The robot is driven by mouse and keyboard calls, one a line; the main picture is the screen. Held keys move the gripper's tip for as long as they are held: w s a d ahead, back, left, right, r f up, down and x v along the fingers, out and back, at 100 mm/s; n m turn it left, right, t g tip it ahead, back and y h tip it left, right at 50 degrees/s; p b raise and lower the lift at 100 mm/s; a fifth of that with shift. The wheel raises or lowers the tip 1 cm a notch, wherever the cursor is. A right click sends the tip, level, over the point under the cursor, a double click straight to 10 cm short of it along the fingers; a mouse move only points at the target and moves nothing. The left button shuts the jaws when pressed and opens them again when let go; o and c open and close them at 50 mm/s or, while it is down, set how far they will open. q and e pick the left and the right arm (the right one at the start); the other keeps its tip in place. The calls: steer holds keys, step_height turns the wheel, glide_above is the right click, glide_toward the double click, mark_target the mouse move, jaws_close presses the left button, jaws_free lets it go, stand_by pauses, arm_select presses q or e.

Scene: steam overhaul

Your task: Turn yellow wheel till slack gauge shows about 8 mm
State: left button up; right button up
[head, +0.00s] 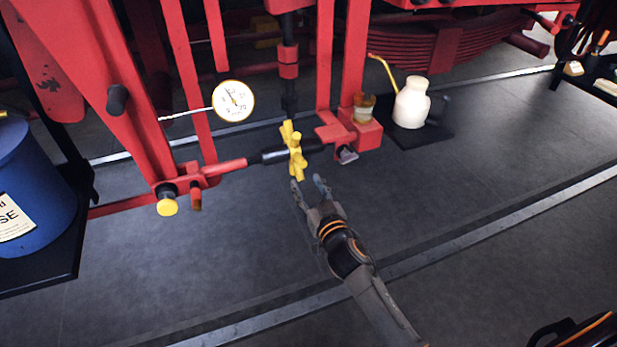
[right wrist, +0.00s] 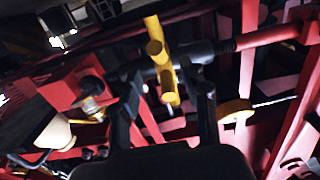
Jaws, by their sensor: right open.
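The yellow wheel (head: 294,150) sits on a dark horizontal shaft joined to a red rod (head: 225,167). The white round slack gauge (head: 233,100) stands on a thin rod to its upper left; its needle is too small to read exactly. My right gripper (head: 309,182) is open just below and in front of the wheel. In the right wrist view the wheel (right wrist: 161,62) shows beyond and between the two open fingers (right wrist: 166,95). I cannot tell whether a finger touches it. My left gripper is not in view.
A white oil can (head: 411,103) with a yellow spout stands on a dark mat at the right. A blue drum (head: 35,185) stands at the left. Red frame legs surround the shaft. The floor in front is clear.

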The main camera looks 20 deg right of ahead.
mark_target(302, 167)
steer(key=r+p, duration=0.1)
steer(key=r, duration=0.1)
steer(key=s+r+p, duration=0.1)
steer(key=r, duration=0.1)
steer(key=shift+s+r, duration=0.15)
steer(key=shift+r, duration=0.2)
steer(key=shift+w+f+b, duration=0.15)
steer(key=shift+w+b, duration=0.25)
steer(key=shift+w, duration=2.6)
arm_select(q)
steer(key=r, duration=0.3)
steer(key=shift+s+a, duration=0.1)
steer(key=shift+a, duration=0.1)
arm_select(e)
jaws_close()
arm_select(q)
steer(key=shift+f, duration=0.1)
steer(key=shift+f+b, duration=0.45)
steer(key=shift+b, duration=0.1)
arm_select(e)
steer(key=shift+s+f, duration=0.2)
steer(key=shift+f, duration=0.5)
